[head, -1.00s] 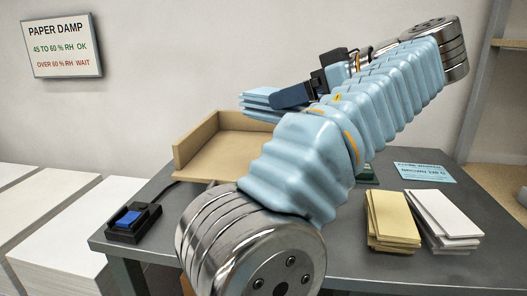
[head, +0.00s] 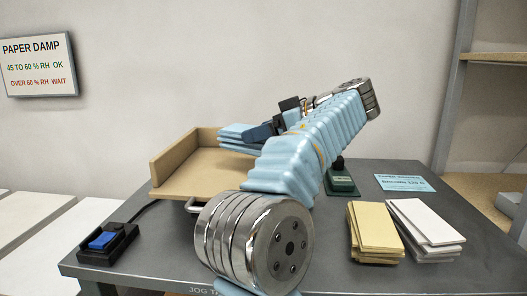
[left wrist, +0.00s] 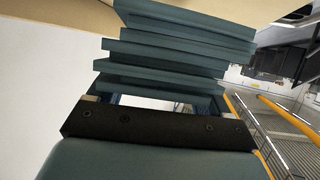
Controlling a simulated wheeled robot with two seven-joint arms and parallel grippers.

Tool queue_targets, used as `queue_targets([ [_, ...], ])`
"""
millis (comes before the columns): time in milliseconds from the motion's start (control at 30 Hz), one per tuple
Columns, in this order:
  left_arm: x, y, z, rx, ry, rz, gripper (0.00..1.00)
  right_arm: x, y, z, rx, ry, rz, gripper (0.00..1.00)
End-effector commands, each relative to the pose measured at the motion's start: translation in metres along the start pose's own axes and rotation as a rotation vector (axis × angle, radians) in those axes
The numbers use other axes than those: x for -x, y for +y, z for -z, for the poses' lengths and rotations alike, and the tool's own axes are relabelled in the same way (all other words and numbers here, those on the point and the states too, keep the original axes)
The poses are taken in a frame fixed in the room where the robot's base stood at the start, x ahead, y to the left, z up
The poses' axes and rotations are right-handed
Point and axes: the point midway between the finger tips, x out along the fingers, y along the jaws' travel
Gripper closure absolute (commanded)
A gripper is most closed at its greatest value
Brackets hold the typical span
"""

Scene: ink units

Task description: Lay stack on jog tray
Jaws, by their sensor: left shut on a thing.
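The blue stack (head: 235,133) is a pile of several light blue sheets or slabs, a little fanned apart. My left gripper (head: 260,132) is shut on its right side in the head view. In the left wrist view the stack (left wrist: 180,48) shows beyond the dark jaw bar of the gripper (left wrist: 155,103). The jog tray (head: 195,180) is a tan tray with raised walls at its left and back. The stack is over the tray's back right part; I cannot tell whether it touches the tray. My left arm hides the tray's right side. My right gripper is out of view.
A yellow paper pile (head: 374,233) and a white one (head: 422,226) lie on the grey table (head: 330,265) at the right. A green device (head: 341,181) and a blue card (head: 404,183) lie behind them. A blue-button box (head: 107,243) sits front left.

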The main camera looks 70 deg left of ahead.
Motion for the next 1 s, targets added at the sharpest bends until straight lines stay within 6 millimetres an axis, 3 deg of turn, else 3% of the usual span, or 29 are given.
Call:
queue_targets([
  [167, -0.018, 0.015, -0.018, -0.003, 0.002, 0.003, 0.69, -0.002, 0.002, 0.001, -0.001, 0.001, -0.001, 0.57],
  [333, -0.025, 0.013, -0.04, -0.002, 0.002, 0.001, 0.69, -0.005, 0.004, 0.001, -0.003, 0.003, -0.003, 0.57],
  [733, -0.028, 0.013, -0.046, 0.001, 0.001, 0.0, 0.69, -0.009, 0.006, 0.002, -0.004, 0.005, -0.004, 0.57],
  [767, -0.027, 0.013, -0.045, -0.001, 0.0, 0.0, 0.18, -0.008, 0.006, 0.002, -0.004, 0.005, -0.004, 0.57],
  [900, -0.027, 0.013, -0.045, -0.001, 0.0, 0.0, 0.0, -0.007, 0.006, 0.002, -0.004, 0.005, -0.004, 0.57],
  [1000, -0.027, 0.013, -0.044, -0.001, 0.0, 0.0, 0.0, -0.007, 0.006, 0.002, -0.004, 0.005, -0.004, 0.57],
])
